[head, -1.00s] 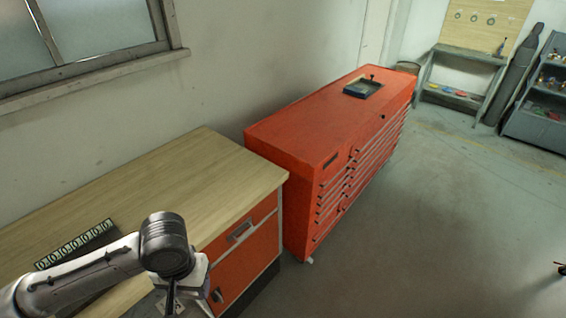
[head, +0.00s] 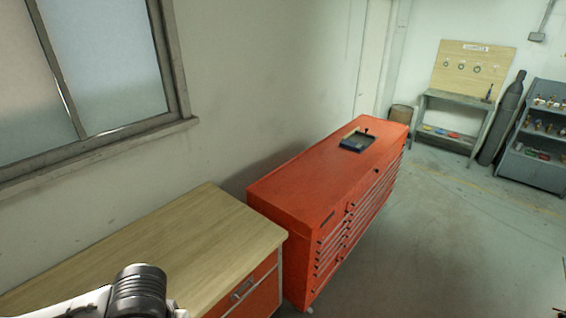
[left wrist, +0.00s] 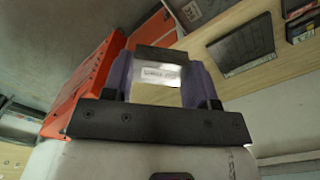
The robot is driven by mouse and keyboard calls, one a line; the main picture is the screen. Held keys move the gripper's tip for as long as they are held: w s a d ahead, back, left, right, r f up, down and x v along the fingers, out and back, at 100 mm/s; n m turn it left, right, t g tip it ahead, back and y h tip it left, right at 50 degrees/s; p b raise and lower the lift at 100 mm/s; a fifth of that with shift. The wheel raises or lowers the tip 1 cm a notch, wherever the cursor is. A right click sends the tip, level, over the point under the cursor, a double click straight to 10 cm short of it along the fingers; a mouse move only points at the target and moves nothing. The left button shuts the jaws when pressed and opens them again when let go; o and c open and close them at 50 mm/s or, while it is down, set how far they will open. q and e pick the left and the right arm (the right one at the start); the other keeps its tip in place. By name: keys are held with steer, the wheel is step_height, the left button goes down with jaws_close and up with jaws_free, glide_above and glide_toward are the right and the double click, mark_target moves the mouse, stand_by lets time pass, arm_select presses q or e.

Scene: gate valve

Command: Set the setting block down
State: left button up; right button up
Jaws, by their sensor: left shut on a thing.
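The setting block (left wrist: 158,62) shows in the left wrist view as a dark-topped piece with a small pale label, too small to read. My left gripper (left wrist: 160,82) is shut on it, with a purplish finger at each side. In the head view only my left arm shows at the bottom left edge; its gripper and the block are out of frame there. The wooden bench top (head: 150,248) lies beyond that arm, and it also shows in the left wrist view (left wrist: 190,45). I cannot tell how far the block is from any surface. My right gripper is not in view.
A red tool cabinet (head: 310,195) stands past the bench, with a dark tray (head: 354,144) on its top. In the left wrist view a dark flat panel (left wrist: 243,46) lies on the wood. A grey shelf (head: 545,120) stands far right. The floor right of the cabinet is clear.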

arm_select(q)
steer(key=shift+s+r+p, duration=0.35)
steer(key=shift+r+p, duration=0.2)
steer(key=shift+r, duration=0.15)
steer(key=shift+s+r+p, duration=0.35)
steer(key=shift+r+p, duration=0.25)
steer(key=shift+r, duration=0.05)
steer(key=shift+s+r+p, duration=0.35)
steer(key=shift+r+p, duration=0.2)
steer(key=shift+r, duration=0.15)
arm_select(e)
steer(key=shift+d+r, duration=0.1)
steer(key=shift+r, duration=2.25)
